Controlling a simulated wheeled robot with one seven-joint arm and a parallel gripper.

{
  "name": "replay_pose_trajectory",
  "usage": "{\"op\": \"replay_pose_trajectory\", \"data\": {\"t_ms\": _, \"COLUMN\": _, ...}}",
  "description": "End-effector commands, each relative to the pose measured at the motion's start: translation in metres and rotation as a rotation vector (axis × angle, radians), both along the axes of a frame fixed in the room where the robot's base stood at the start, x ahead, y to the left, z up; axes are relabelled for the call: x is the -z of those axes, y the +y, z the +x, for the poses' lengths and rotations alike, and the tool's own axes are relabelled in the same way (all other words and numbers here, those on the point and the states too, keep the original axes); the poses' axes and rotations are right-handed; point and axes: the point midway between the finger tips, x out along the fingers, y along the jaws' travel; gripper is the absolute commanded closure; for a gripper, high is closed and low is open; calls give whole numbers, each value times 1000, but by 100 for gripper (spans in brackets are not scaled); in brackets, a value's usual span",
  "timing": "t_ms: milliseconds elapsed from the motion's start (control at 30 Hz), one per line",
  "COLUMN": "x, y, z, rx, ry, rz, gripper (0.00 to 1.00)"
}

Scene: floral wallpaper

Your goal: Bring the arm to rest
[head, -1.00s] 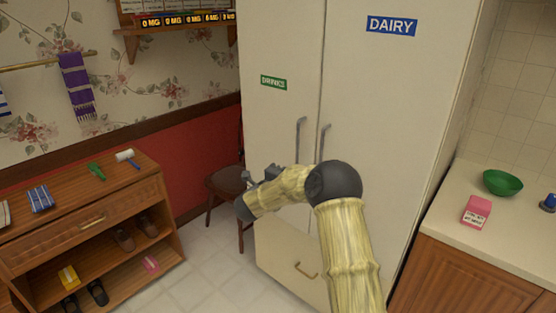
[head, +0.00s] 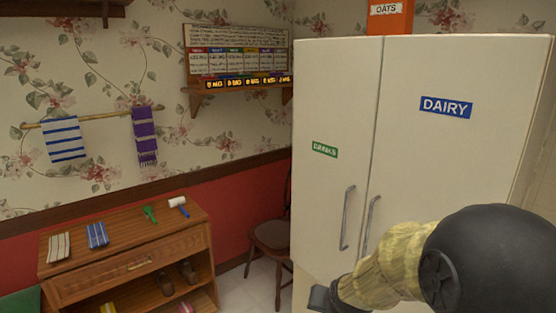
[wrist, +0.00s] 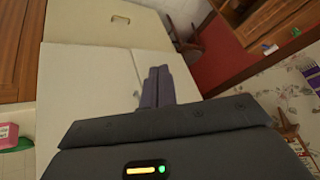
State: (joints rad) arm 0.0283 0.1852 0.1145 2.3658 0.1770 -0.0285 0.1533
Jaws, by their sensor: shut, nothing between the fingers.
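My gripper (wrist: 159,86) is shut and empty, its two dark fingers together in the wrist view. In the head view my arm reaches in from the lower right in front of the fridge (head: 335,90). Only a dark part of the gripper (head: 322,297) shows there, at the bottom edge, partly cut off by the frame. In the wrist view the pale fridge front (wrist: 90,75) lies beyond the fingers. I cannot tell the exact gap between them.
A wooden shelf unit (head: 140,266) stands at the lower left, with cloths and shoes. A dark chair (head: 272,235) stands between it and the fridge. An orange oats box (head: 390,18) sits on the fridge. A pink box (wrist: 8,132) shows at the left of the wrist view.

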Motion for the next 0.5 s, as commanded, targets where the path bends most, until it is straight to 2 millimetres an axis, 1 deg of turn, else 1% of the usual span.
{"op": "replay_pose_trajectory", "data": {"t_ms": 33, "x": -2, "y": -7, "z": -29, "rx": -46, "ry": 70, "rz": -40, "gripper": 100}}
{"op": "replay_pose_trajectory", "data": {"t_ms": 67, "x": -1, "y": -11, "z": -47, "rx": -76, "ry": 116, "rz": -65, "gripper": 100}}
{"op": "replay_pose_trajectory", "data": {"t_ms": 100, "x": 1, "y": -17, "z": -69, "rx": -111, "ry": 174, "rz": -92, "gripper": 100}}
{"op": "replay_pose_trajectory", "data": {"t_ms": 200, "x": 5, "y": -29, "z": -114, "rx": -180, "ry": 292, "rz": -141, "gripper": 100}}
{"op": "replay_pose_trajectory", "data": {"t_ms": 233, "x": 6, "y": -31, "z": -123, "rx": -195, "ry": 318, "rz": -151, "gripper": 100}}
{"op": "replay_pose_trajectory", "data": {"t_ms": 300, "x": 7, "y": -35, "z": -138, "rx": -217, "ry": 358, "rz": -165, "gripper": 100}}
{"op": "replay_pose_trajectory", "data": {"t_ms": 333, "x": 8, "y": -36, "z": -142, "rx": -223, "ry": 368, "rz": -169, "gripper": 100}}
{"op": "replay_pose_trajectory", "data": {"t_ms": 400, "x": 8, "y": -36, "z": -146, "rx": -230, "ry": 380, "rz": -172, "gripper": 100}}
{"op": "replay_pose_trajectory", "data": {"t_ms": 500, "x": 9, "y": -36, "z": -145, "rx": -229, "ry": 379, "rz": -170, "gripper": 100}}
